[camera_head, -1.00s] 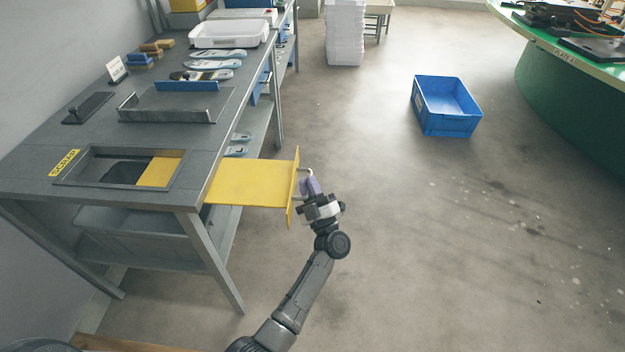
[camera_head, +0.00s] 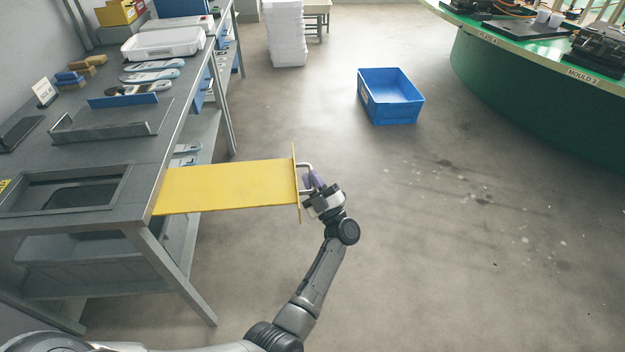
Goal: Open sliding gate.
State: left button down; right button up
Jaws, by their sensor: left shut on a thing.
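The yellow sliding gate (camera_head: 228,186) is a flat plate sticking out of the right side of the grey workbench. It has an upright yellow end plate (camera_head: 296,184) with a metal bar handle (camera_head: 307,167). My left gripper (camera_head: 314,181) is shut on the handle, to the right of the end plate. The framed opening (camera_head: 78,193) in the bench top shows dark, with no yellow in it. My right gripper is not in view.
The grey workbench (camera_head: 105,155) carries a metal bracket tray, insoles and a white tray (camera_head: 163,43). A blue crate (camera_head: 390,97) stands on the floor. A green round table (camera_head: 500,75) is at the right. The floor between is clear.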

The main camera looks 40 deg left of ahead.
pick_arm(q)
jog(key=c, duration=1.4)
grip_release()
jog(key=shift+c, duration=0.2)
jog(key=shift+d+f, duration=0.35)
jog(key=shift+d, duration=0.15)
jog(key=p+v, duration=0.1)
jog(key=v, duration=1.1)
jog(key=shift+s+d, duration=0.15)
jog(key=shift+d, duration=0.1)
jog(key=shift+f, duration=0.1)
